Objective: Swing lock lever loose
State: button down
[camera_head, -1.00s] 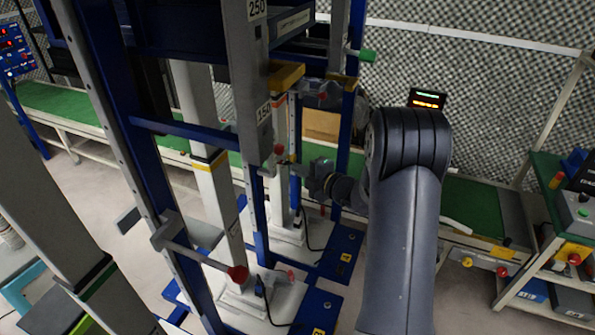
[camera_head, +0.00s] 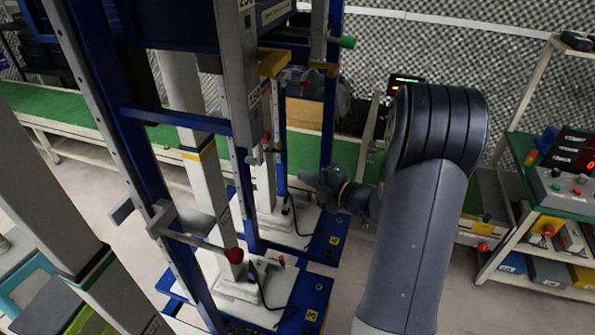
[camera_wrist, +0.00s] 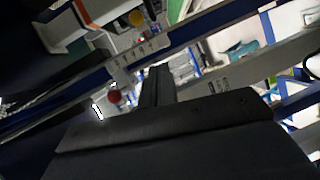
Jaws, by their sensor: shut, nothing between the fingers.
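A small lever with a red knob (camera_head: 266,138) sits on the grey upright post of the blue frame, near its lower end. My gripper (camera_head: 303,178) is shut and empty, to the right of this knob and lower in the picture, apart from it. In the wrist view a red knob (camera_wrist: 115,97) shows to the left of my shut fingers (camera_wrist: 156,84). A longer lever, a grey rod with a red ball end (camera_head: 234,256), sticks out from the nearer blue upright. I cannot tell from the pictures which of the levers is the lock.
Blue uprights and crossbars (camera_head: 178,121) stand close on the left. A green-topped conveyor (camera_head: 70,113) runs behind. A shelf cart with a control box (camera_head: 562,186) stands at the right. Blue base plates (camera_head: 305,305) lie on the floor below.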

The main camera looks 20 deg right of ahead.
jog(key=f, duration=0.1)
jog(key=n+t+h+p, duration=0.1)
jog(key=t+p, duration=0.3)
send_near(275, 150)
jog(key=a, duration=0.3)
jog(key=w, duration=0.2)
jog(key=w+d, duration=0.1)
jog(key=w, duration=0.1)
jog(key=shift+w+p, duration=0.4)
